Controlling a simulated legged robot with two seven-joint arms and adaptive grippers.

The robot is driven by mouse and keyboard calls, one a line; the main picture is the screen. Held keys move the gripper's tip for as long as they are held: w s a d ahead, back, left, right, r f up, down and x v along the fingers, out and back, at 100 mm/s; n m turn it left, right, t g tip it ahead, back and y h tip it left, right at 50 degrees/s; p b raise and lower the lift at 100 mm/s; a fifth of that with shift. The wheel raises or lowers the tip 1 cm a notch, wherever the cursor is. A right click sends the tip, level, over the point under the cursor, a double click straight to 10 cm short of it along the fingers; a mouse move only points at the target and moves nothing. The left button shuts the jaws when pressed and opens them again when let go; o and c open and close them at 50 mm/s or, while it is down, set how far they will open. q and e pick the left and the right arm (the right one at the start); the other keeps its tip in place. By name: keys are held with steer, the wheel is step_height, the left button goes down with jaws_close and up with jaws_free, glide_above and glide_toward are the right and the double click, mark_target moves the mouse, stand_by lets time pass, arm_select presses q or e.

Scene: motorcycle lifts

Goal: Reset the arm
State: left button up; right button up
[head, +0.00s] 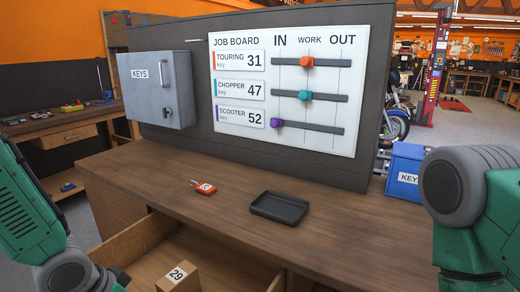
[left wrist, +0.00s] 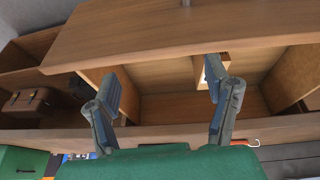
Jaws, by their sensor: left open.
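My left arm (head: 30,215) comes in from the left edge in the head view, bent near the front edge of the wooden counter. Its gripper is out of that frame. In the left wrist view my left gripper (left wrist: 163,85) has its two fingers spread apart with nothing between them, in front of an open wooden drawer (left wrist: 165,134). My right arm (head: 465,190) stands at the right edge of the head view, and its gripper is not seen.
The open drawer holds a wooden block marked 29 (head: 178,277). On the counter lie a red key tag (head: 205,187) and a black tray (head: 279,208). Behind stand a grey KEYS cabinet (head: 155,90), the job board (head: 285,130) and a blue key box (head: 405,170).

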arm_select(q)
steer(key=s+a+f+n+g+y+b, duration=0.1)
steer(key=s+f+b, duration=0.3)
steer(key=s+f, duration=0.7)
steer(key=s+a+f+n+g+y+b, duration=0.1)
steer(key=s+f+n+b, duration=0.3)
steer(key=s+f, duration=0.8)
steer(key=shift+a+f+g+y, duration=0.3)
steer(key=shift+a+f, duration=0.5)
steer(key=shift+f, duration=0.1)
steer(key=shift+w+d, duration=0.15)
steer(key=shift+w, duration=0.05)
